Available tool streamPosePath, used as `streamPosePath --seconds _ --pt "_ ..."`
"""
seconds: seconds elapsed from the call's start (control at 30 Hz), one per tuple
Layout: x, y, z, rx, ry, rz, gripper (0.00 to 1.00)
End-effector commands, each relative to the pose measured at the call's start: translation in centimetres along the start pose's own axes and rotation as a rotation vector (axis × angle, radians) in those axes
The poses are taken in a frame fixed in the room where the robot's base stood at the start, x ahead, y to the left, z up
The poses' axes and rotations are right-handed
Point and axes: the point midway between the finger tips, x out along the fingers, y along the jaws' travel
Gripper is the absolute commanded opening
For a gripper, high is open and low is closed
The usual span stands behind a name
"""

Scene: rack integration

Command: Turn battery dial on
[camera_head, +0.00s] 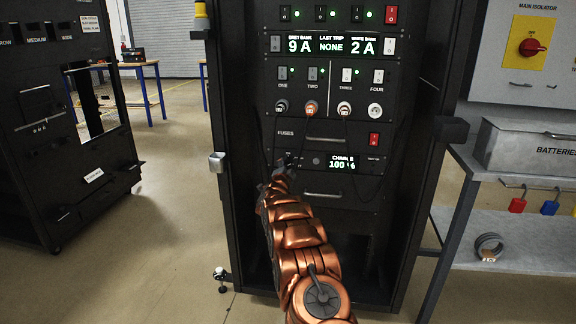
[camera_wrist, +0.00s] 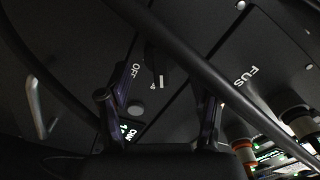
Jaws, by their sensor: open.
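The battery panel (camera_head: 370,183) is a black rack panel with a lit "CHARGE 100%" display (camera_head: 343,163). The battery dial (camera_wrist: 154,62) is a dark knob beside the "OFF" label in the wrist view, with a small white mark near its end. I cannot tell for certain which setting it points at. My gripper (camera_wrist: 168,88) is open, its two fingers apart on either side of the dial area; I see no clear contact. In the head view my gripper (camera_head: 282,168) is at the panel's left part and hides most of the dial.
A black cable (camera_wrist: 190,68) crosses the wrist view in front of the panel. Above are the fuses panel (camera_head: 325,132), plugged connectors (camera_head: 312,107) and several switches. A handle (camera_head: 322,195) sits below the display. A shelf with a batteries box (camera_head: 540,150) stands right.

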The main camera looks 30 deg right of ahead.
Motion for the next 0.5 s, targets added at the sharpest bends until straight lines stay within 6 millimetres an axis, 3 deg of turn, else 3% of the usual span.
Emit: streamPosePath --seconds 0.5 --pt "2.1 -0.2 0.1 0.0 -0.001 -0.003 0.64"
